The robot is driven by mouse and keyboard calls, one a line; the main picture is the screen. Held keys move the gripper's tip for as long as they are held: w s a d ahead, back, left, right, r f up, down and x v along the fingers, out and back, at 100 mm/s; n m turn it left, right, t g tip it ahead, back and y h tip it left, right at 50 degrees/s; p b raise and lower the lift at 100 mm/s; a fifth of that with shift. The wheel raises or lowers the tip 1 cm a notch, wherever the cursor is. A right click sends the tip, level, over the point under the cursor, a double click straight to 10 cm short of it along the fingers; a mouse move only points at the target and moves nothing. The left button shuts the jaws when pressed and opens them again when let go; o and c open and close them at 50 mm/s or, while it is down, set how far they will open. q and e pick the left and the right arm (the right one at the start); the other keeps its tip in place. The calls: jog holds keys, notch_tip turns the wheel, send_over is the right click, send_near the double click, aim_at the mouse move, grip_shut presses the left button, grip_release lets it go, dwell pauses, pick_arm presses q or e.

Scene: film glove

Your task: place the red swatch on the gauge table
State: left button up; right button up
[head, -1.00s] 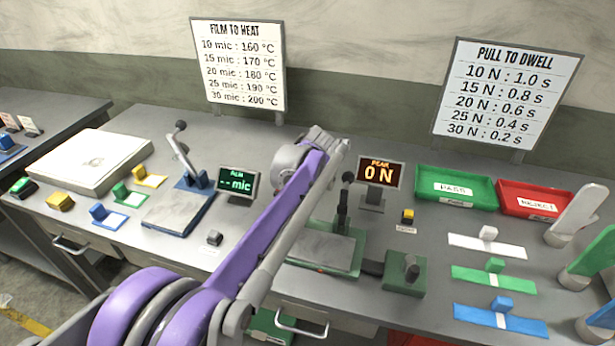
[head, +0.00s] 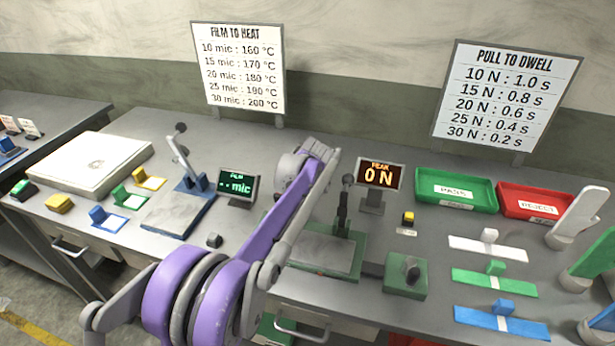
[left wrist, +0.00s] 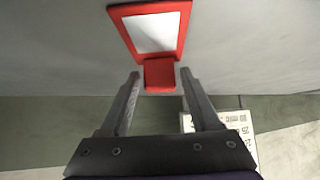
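The red swatch (left wrist: 183,35), a red frame with a white centre and a red block on its edge, shows in the left wrist view on a grey surface. My left gripper (left wrist: 159,74) is open, with the block between its fingertips in the picture and gaps at both sides; contact is not visible. In the head view the swatch and left gripper do not show; my purple arm covers part of the bench. What looks like the gauge table (head: 160,222), a blue-edged grey plate with a lever, is empty beside the FILM readout (head: 238,186). My right gripper is not in view.
Blue (head: 106,220), green (head: 130,198) and yellow (head: 149,179) swatches lie left of the plate. A white slab (head: 80,165) is behind them. A green-based lever station (head: 325,255), PASS tray (head: 454,190) and REJECT tray (head: 535,203) are to the right.

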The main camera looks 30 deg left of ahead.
pick_arm(q)
grip_shut()
